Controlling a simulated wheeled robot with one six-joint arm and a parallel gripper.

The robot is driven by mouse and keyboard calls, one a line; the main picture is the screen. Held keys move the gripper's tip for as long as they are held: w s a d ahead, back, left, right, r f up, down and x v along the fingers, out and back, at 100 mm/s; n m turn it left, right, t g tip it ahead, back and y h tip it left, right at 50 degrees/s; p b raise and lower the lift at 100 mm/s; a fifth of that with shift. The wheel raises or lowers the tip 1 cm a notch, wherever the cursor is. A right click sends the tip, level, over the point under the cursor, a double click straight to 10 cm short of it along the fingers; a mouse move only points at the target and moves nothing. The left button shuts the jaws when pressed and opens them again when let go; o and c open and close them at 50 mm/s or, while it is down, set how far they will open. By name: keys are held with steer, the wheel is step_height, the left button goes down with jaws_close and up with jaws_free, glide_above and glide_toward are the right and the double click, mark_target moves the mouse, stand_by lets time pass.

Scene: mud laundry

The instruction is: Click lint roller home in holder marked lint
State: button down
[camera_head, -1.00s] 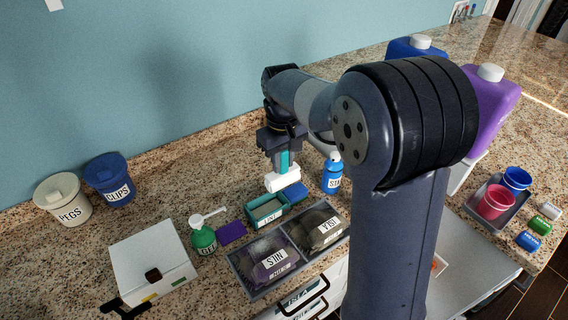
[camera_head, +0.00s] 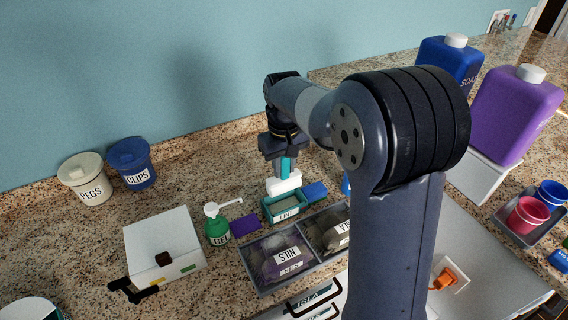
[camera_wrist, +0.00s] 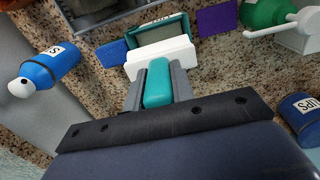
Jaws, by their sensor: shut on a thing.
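The lint roller has a white roller head (camera_head: 284,185) and a teal handle (camera_wrist: 157,84). My gripper (camera_head: 285,166) is shut on the handle, with a finger on each side in the wrist view (camera_wrist: 158,88). The roller hangs head down, handle roughly upright. The holder (camera_head: 286,216) is an open teal tray with a label reading LINT on its front. The white head is at the holder's back edge in the head view and covers part of its opening. In the wrist view it overlaps the near side of the holder (camera_wrist: 168,31). I cannot tell whether they touch.
A blue block (camera_head: 314,191) sits right beside the holder and a purple one (camera_head: 243,226) to its left. A green GEL pump bottle (camera_head: 216,229) stands further left. A grey divided tray (camera_head: 262,289) with bags lies in front. A blue bottle (camera_wrist: 50,67) shows in the wrist view.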

mark_target(284, 185)
steer(key=shift+f+b, duration=2.05)
steer(key=shift+f, duration=1)
steer(key=shift+f+b, duration=0.45)
steer(key=shift+f, duration=0.5)
steer(key=c, duration=1.1)
jaws_free()
steer(key=shift+r, duration=0.1)
step_height(284, 185, up, 11)
steer(key=shift+f, duration=0.1)
step_height(284, 185, down, 11)
steer(key=shift+r, duration=0.4)
